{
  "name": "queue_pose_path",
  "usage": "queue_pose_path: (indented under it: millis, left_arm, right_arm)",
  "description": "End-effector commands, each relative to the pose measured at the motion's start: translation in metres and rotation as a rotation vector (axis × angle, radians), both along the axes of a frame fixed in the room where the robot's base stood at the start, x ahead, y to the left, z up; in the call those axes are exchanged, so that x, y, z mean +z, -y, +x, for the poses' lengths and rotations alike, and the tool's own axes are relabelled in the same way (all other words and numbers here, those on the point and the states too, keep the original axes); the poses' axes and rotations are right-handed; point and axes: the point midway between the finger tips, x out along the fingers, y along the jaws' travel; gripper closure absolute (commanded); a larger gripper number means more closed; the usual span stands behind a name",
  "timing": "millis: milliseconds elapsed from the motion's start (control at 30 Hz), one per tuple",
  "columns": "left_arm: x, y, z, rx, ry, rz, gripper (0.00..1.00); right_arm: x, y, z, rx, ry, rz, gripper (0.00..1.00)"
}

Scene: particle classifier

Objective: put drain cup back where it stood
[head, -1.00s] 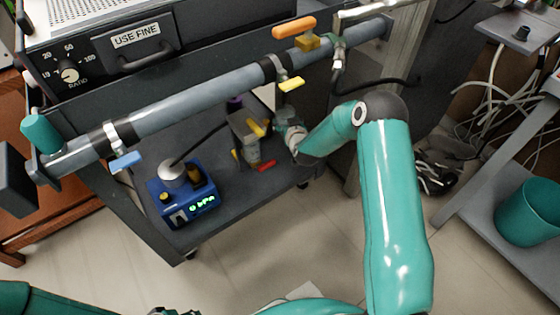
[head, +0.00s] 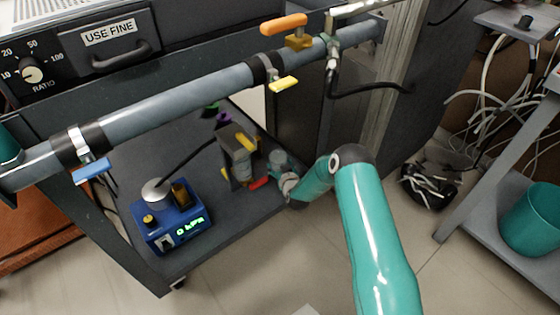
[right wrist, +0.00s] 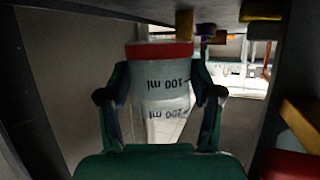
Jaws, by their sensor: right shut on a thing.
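The drain cup (right wrist: 163,85) fills the middle of the right wrist view. It is whitish, with a red band at its upper end in that picture and upside-down marks of 100 ml and 200 ml. My right gripper (right wrist: 161,105) is shut on its sides, one finger on each side. In the head view my right gripper (head: 280,163) is low over the lower shelf, just right of a grey stand (head: 236,152). The cup is small there and hard to tell apart from the gripper. My left gripper is out of view.
A blue device (head: 172,218) with a lit display stands on the dark lower shelf (head: 232,217). A grey pipe (head: 180,98) with coloured handles crosses above. Yellow and red parts (head: 260,182) sit around the stand. A teal bin (head: 531,218) stands at right.

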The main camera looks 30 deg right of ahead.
Motion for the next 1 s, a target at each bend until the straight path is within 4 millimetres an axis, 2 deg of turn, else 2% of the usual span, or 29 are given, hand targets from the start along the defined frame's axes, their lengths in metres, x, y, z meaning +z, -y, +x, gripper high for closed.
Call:
queue_pose_path:
  millis: [267, 533, 967, 1000]
  left_arm:
    - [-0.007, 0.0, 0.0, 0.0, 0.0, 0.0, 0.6]
    - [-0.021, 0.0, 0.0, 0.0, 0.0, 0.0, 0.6]
    - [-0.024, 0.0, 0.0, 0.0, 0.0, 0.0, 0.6]
    - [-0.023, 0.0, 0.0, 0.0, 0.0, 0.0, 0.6]
  right_arm:
    - [-0.015, -0.001, 0.001, 0.001, 0.002, -0.001, 0.86]
    - [-0.048, -0.001, 0.001, 0.002, 0.003, -0.001, 0.86]
    - [-0.053, -0.002, 0.002, 0.004, 0.003, -0.002, 0.86]
    - [-0.052, -0.002, 0.002, 0.004, 0.001, 0.0, 0.29]
